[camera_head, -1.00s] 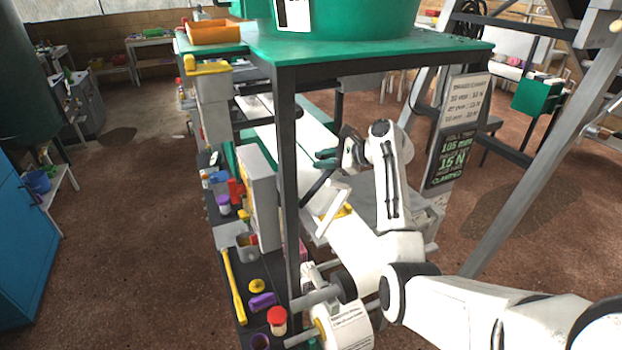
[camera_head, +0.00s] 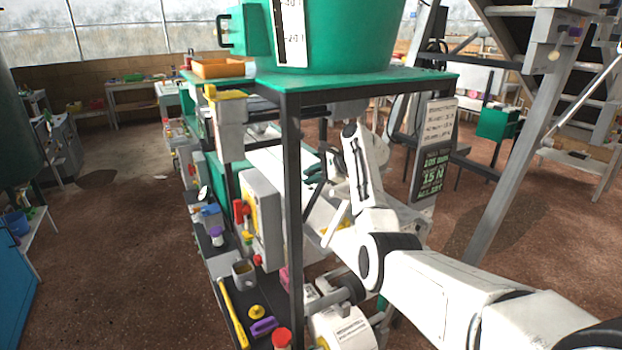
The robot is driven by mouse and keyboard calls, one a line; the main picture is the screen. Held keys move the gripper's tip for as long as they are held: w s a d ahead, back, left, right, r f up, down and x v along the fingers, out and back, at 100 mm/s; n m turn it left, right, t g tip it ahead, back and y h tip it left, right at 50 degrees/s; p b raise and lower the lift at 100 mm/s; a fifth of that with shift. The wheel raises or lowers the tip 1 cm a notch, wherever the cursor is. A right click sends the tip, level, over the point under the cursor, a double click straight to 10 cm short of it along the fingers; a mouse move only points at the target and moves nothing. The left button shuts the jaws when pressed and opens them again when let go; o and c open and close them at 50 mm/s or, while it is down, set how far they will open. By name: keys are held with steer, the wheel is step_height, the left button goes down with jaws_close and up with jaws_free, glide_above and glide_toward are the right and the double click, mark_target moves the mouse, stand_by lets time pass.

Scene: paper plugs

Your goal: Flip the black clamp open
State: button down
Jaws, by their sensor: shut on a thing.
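My gripper (camera_head: 318,170) is at the end of my white arm, behind the dark front post and over the white bed of the machine. Its dark green fingers point left. It is shut on a dark bar, which looks like the black clamp (camera_head: 310,196). The bar slants down and left from the fingers. It is small and partly hidden by the post and my wrist, so its exact angle and the grip point are unclear.
A dark post (camera_head: 291,220) stands just left of my gripper under a green tabletop (camera_head: 350,83) bearing a green tub (camera_head: 345,40). A grey box (camera_head: 262,215) and a shelf of small tools stand left. A sign board (camera_head: 432,150) stands right of my arm. Brown floor lies open at left.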

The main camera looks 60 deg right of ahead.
steer(key=shift+w+a, duration=0.1)
steer(key=shift+a, duration=0.05)
steer(key=c, duration=1.1)
jaws_free()
steer(key=shift+s+r, duration=0.1)
steer(key=shift+s, duration=0.1)
steer(key=b+v, duration=0.1)
steer(key=v, duration=0.9)
steer(key=shift+s+r, duration=0.1)
